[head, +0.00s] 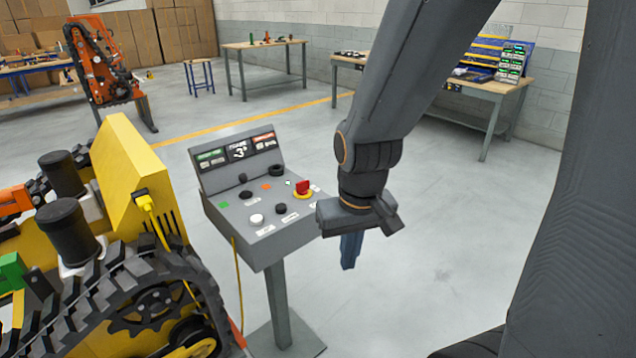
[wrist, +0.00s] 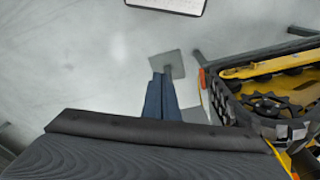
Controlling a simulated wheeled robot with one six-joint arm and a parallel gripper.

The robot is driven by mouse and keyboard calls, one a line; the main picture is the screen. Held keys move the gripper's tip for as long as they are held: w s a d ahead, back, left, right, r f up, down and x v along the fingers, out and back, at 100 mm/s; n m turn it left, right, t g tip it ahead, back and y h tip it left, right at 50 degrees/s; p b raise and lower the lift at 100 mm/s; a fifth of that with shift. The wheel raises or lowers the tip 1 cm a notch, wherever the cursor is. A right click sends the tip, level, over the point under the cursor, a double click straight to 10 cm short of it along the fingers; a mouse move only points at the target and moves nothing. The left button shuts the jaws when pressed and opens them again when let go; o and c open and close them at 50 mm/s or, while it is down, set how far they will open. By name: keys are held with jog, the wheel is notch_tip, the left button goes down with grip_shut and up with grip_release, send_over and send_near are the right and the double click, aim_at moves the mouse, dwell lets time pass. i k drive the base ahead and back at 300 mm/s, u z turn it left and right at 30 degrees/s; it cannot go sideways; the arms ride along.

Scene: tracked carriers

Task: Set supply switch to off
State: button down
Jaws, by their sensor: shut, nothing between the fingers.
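A grey control console (head: 222,222) stands on a post in the middle of the head view. Its sloped top carries several knobs and buttons, with a small display panel behind. A red handle on a yellow base (head: 303,190) sits at its right side; the small labels are too blurred to read, so I cannot tell which control is the supply switch or how it is set. My gripper (head: 350,254) points down, shut and empty, just right of the console, apart from the controls. Its blue fingers (wrist: 161,98) also show in the wrist view, over the floor.
A yellow tracked carrier (head: 125,165) stands close left of the console, with a yellow cable (head: 239,280) hanging between them. An orange machine (head: 98,65) and workbenches (head: 265,44) stand at the back. The floor right of the console is clear.

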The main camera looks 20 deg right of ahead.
aim_at(302, 187)
jog(key=z, duration=0.55)
jog(key=k, duration=1.3)
jog(key=i, duration=0.45)
jog(key=u, duration=0.95)
jog(key=i, duration=1.15)
jog(key=z, duration=0.95)
jog(key=i, duration=0.4)
jog(key=z, duration=0.35)
